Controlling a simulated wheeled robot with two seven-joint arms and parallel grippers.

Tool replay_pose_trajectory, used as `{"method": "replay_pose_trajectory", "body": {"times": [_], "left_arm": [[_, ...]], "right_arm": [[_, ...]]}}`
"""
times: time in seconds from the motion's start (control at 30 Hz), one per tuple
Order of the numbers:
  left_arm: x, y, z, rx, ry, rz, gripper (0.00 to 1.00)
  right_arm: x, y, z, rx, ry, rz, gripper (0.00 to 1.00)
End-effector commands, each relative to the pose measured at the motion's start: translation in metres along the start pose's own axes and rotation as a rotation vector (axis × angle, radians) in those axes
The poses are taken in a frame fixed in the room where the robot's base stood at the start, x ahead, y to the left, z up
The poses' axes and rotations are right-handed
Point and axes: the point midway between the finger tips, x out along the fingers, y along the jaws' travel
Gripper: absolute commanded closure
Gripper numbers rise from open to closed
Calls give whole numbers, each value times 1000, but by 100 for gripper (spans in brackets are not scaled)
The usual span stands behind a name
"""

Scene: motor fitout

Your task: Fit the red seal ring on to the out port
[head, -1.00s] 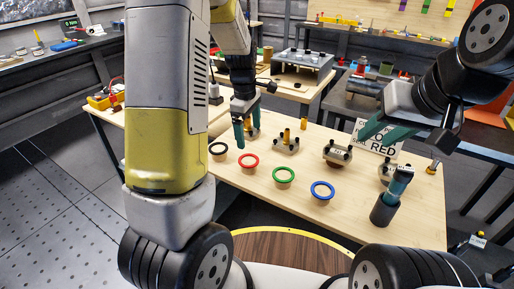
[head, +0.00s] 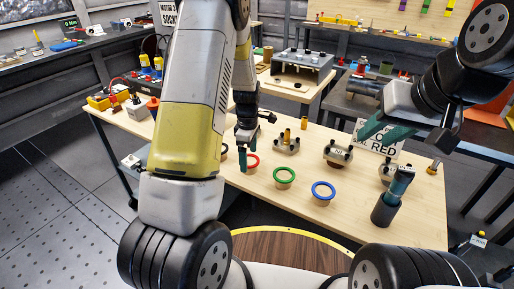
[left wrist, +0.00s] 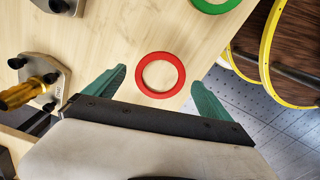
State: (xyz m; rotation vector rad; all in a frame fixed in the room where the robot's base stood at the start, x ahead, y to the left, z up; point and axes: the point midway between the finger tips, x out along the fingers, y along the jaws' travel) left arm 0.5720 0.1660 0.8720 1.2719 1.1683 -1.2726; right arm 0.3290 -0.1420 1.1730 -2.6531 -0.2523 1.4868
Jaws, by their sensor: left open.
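The red seal ring (head: 252,169) lies on the wooden table, partly behind my left gripper (head: 243,138) in the head view. In the left wrist view the red ring (left wrist: 139,76) lies flat, seen between the open, empty teal fingers of my left gripper (left wrist: 159,78). Several grey flanged fittings with black knobs stand on the table, one in the middle (head: 338,153) and one with a yellow stem (head: 286,148). I cannot tell which is the out port. My right gripper (head: 386,132) hangs at the right with its teal fingers apart and empty, before a sign reading "RED".
A green ring (head: 284,184) and a blue ring (head: 323,198) lie to the right of the red one. A black ring is mostly hidden behind my left arm. A dark cup with a teal-handled tool (head: 383,213) stands at the right. The table's front middle is clear.

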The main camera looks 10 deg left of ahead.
Motion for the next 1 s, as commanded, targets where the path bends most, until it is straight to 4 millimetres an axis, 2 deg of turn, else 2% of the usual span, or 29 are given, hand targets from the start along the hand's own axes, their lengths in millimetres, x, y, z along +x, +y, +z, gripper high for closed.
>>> {"method": "replay_pose_trajectory", "body": {"times": [0.87, 0.9, 1.0], "left_arm": [[4, 0, 0, 1, 0, 1, 6], [4, 0, 0, 1, 0, 1, 8], [4, 0, 0, 1, 0, 1, 28]], "right_arm": [[0, 0, 0, 0, 0, 0, 64], [0, 0, 0, 0, 0, 0, 64], [0, 0, 0, 0, 0, 0, 64]]}}
